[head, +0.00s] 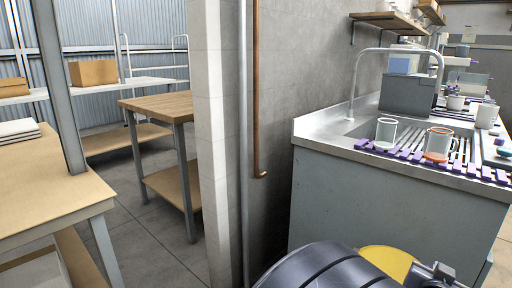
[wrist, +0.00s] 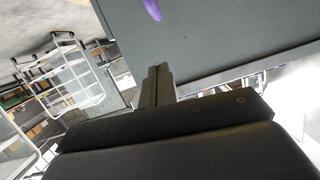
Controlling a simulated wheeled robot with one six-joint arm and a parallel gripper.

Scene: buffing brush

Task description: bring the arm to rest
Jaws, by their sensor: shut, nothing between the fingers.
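My gripper (wrist: 158,84) shows in the wrist view, its two narrow grey fingers together with nothing between them. Past the fingertips is a plain grey surface (wrist: 215,45), which looks like the cabinet side. A purple tip (wrist: 152,9) pokes in at the top edge of that view. In the head view, dark rounded parts of my arm fill the bottom centre, in front of the sink cabinet (head: 370,215). The fingertips cannot be made out there.
The metal sink counter (head: 340,143) carries a purple slatted rack (head: 405,157), a glass mug (head: 386,132) and an orange-marked mug (head: 438,144). A wall with a copper pipe (head: 256,90) stands left of it. Wooden tables (head: 45,200) are further left, with open floor between.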

